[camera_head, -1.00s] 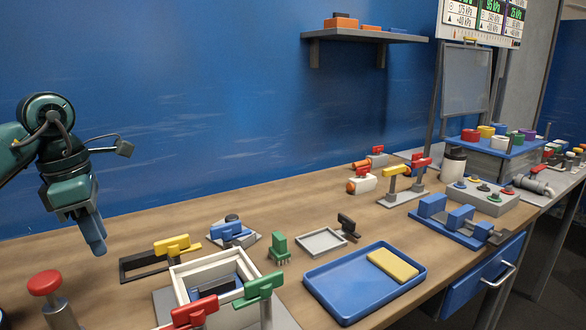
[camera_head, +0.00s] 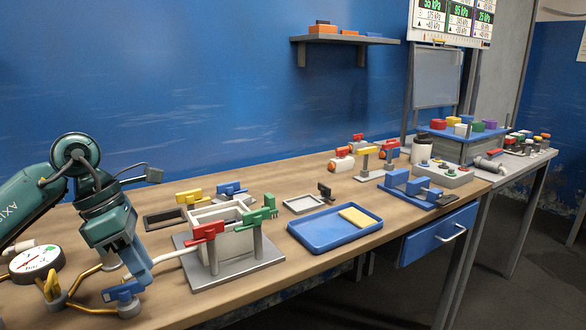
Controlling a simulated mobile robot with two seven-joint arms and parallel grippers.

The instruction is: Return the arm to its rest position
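My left gripper (camera_head: 142,276) is dark teal with blue-grey fingers and points down at the front left of the bench. Its fingertips are close above and beside a blue-handled valve (camera_head: 122,292); whether they touch it I cannot tell. The fingers overlap from this side, so any gap between them is hidden. I see nothing clearly held. My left arm (camera_head: 35,202) comes in from the left edge, bent at the wrist. My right gripper is not in view.
A pressure gauge (camera_head: 36,262) and brass pipes (camera_head: 88,285) crowd my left arm. Right of it stands a white open box (camera_head: 222,243) with red (camera_head: 207,232) and green (camera_head: 258,216) handles. A blue tray (camera_head: 320,236) lies farther right. Space above the bench is clear.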

